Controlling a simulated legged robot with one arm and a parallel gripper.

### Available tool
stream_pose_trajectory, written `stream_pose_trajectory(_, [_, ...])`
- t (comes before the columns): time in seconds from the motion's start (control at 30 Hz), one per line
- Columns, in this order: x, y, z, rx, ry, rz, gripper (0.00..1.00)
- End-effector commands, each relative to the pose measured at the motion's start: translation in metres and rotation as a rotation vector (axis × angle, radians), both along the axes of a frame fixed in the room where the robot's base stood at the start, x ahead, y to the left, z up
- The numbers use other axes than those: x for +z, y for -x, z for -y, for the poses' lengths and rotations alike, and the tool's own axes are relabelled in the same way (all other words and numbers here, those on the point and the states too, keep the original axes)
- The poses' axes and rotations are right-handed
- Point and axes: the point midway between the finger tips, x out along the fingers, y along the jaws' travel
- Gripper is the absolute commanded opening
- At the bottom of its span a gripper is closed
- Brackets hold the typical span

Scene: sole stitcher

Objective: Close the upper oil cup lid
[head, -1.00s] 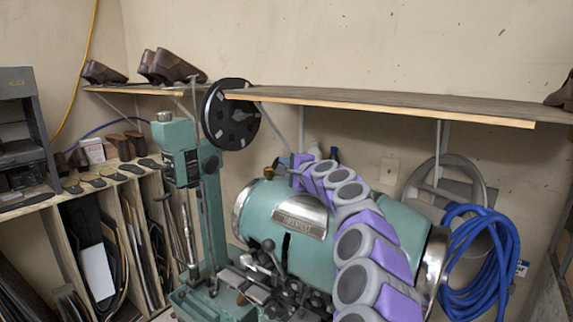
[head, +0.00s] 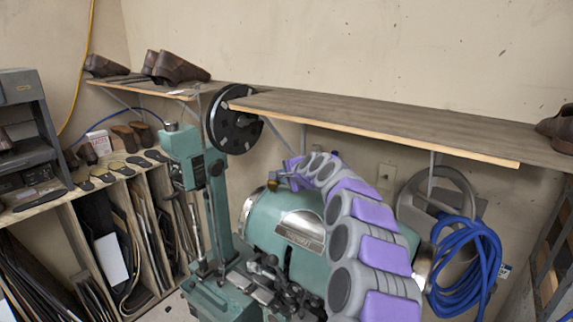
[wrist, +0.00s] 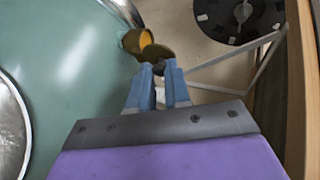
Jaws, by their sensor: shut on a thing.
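The brass oil cup (wrist: 137,41) sticks out from the green machine body (wrist: 70,80) in the wrist view. Its mouth is open and shows an orange-yellow inside. The dark brass lid (wrist: 157,52) is swung open beside the mouth. My gripper (wrist: 159,68) has its blue fingers close together at the lid's near edge and is shut on it. In the head view the small brass cup (head: 272,185) shows on top of the green cylinder. My gripper's fingers are hard to make out there, with my arm coming in from the lower right.
A black reel (head: 234,120) stands behind, left of the cup. A wooden shelf (head: 385,127) runs along the wall above my arm. A green stitcher column (head: 185,160) stands at left. Blue hose (head: 465,265) hangs at right.

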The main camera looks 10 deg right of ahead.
Motion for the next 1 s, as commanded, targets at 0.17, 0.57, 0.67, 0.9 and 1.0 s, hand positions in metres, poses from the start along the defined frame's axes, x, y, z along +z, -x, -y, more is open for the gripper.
stream_pose_trajectory(0.17, [0.008, -0.003, -0.001, -0.003, 0.063, -0.059, 0.00])
stream_pose_trajectory(0.57, [0.007, -0.007, -0.008, 0.000, 0.166, -0.165, 0.00])
stream_pose_trajectory(0.67, [0.008, -0.008, -0.009, -0.001, 0.182, -0.179, 0.00])
stream_pose_trajectory(0.9, [0.008, -0.009, -0.010, 0.000, 0.210, -0.209, 0.00])
stream_pose_trajectory(1.0, [0.008, -0.010, -0.011, 0.001, 0.221, -0.218, 0.00])
